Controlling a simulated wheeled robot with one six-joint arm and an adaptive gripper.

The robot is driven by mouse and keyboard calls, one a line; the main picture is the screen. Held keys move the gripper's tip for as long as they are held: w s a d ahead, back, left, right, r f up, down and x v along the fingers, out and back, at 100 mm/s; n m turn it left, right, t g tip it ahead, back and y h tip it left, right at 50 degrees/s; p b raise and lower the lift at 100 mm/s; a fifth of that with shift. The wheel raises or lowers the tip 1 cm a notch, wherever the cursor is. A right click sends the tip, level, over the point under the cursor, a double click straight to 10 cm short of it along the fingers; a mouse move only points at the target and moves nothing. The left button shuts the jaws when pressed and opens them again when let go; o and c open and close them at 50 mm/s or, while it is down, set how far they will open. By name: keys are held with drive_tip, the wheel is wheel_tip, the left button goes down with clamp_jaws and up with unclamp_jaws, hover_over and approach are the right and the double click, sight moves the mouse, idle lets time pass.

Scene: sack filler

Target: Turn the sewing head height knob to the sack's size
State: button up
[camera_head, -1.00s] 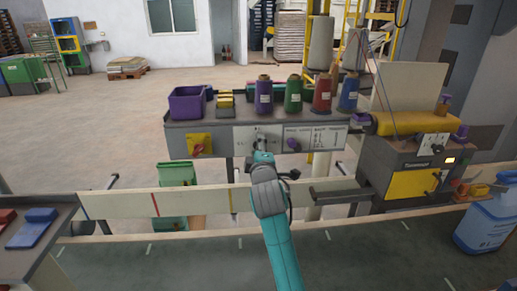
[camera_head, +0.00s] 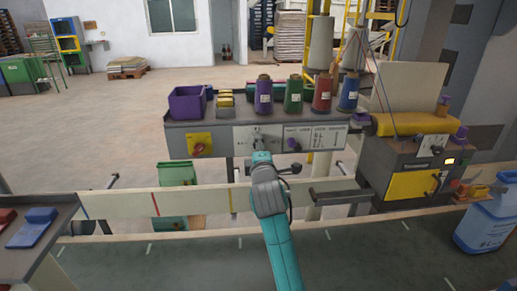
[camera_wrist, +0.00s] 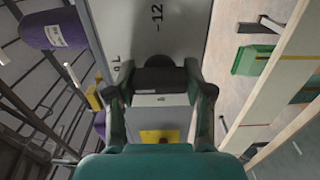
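A dark knob (camera_wrist: 160,77) sits between the two fingers of my gripper (camera_wrist: 160,70) in the wrist view. The fingers lean inward and appear to touch it on both sides. Behind it is a pale panel with a printed scale; "-12" (camera_wrist: 157,17) can be read. In the head view my gripper (camera_head: 260,146) is at the left white panel (camera_head: 243,136) on the front of the grey bench and hides most of the knob. To its right is a purple knob (camera_head: 292,144) beside a printed chart (camera_head: 326,138). The sack and the knob's pointer cannot be made out.
A red knob on a yellow plate (camera_head: 199,146) is at the bench's left. Purple, green, red and blue thread cones and a purple bin (camera_head: 187,103) stand on top. A machine with a yellow front (camera_head: 411,185) is at right. A pale rail (camera_head: 120,204) runs below.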

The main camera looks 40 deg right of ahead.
drive_tip(key=o, duration=0.4)
drive_tip(key=v, duration=1.2)
drive_tip(key=shift+a+f, duration=0.1)
